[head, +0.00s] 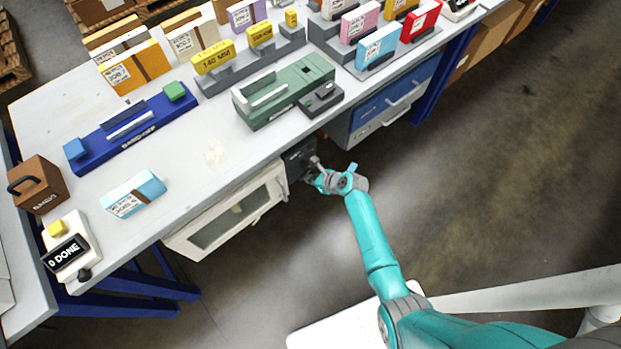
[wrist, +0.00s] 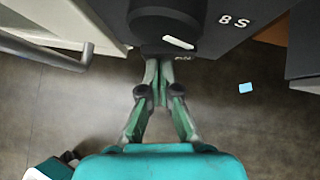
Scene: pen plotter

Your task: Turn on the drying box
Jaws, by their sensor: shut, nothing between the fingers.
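The drying box (head: 232,212) is a cream cabinet with a dark window, hung under the front of the bench. Its door looks closed. At its right end is a dark control panel (head: 297,158), partly hidden by my gripper in the head view. In the wrist view the panel (wrist: 225,32) bears a round black knob (wrist: 165,22) with a slanted white pointer line. White marks reading "8 S" are printed right of the knob. My gripper (wrist: 158,62) is shut and empty, its fingertips at the knob's lower edge; whether they touch it I cannot tell. It also shows in the head view (head: 316,170).
Blue and grey drawers (head: 390,105) hang right of the panel. A green device (head: 285,92) stands on the bench above. The floor in front is open.

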